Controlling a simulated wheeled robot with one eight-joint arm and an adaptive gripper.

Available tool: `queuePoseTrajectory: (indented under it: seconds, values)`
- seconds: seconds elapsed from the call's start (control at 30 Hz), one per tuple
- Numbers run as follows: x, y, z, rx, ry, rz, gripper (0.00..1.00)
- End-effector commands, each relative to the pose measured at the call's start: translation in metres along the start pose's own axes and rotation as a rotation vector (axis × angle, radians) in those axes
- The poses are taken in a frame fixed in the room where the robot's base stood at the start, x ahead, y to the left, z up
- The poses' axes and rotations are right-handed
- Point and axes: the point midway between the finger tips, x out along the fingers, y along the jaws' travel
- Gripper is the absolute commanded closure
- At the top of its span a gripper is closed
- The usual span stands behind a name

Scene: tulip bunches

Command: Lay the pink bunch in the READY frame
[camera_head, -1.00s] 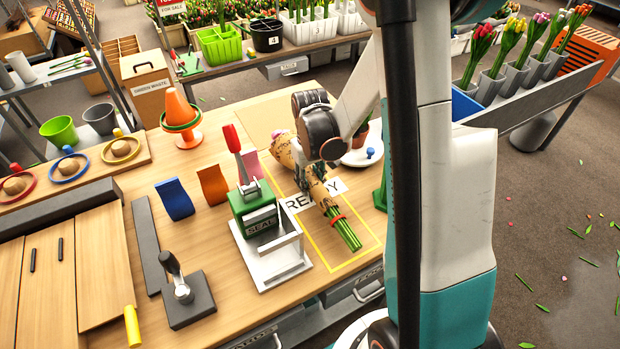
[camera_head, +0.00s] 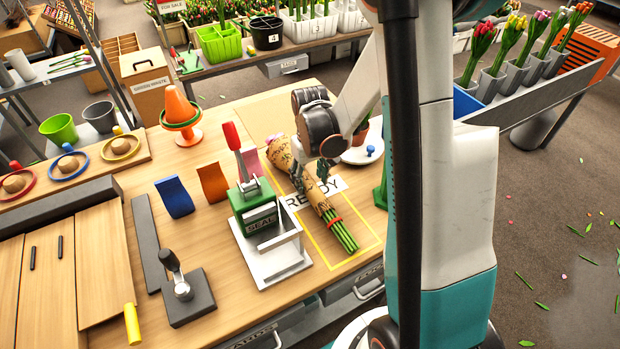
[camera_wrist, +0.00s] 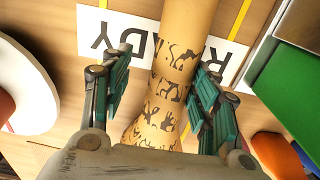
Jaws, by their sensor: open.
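The wrapped bunch (camera_head: 312,190) lies aslant in the yellow READY frame (camera_head: 354,264), its tan patterned paper across the READY label (camera_head: 331,185). Its green stems and red tie point to the front right, and its paper end reaches back left beside the green sealer. The flower heads are hardly visible, so I cannot tell their colour. My gripper (camera_head: 312,176) is just above the bunch. In the wrist view my gripper (camera_wrist: 160,95) has its fingers spread on either side of the wrap (camera_wrist: 170,75), apart from it at least on the left.
A green sealer with a red handle (camera_head: 252,200) stands close left of the frame. A white plate (camera_head: 362,155) is behind it on the right. Orange (camera_head: 212,184) and blue (camera_head: 174,198) stands are farther left. An orange cone (camera_head: 181,108) stands at the back left.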

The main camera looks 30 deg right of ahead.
Motion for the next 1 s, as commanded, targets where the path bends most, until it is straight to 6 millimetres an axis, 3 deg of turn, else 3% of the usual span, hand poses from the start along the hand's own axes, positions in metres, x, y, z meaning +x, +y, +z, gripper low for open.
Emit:
queuePoseTrajectory:
  seconds: [0.17,0.6,0.8,1.0]
  values:
    - [-0.021,0.000,0.001,0.000,0.000,0.000,0.45]
    - [-0.100,0.000,0.001,0.000,0.000,0.000,0.45]
    - [-0.115,0.000,0.000,0.000,0.000,0.000,0.45]
    - [-0.117,0.000,0.000,0.000,0.000,0.000,0.45]
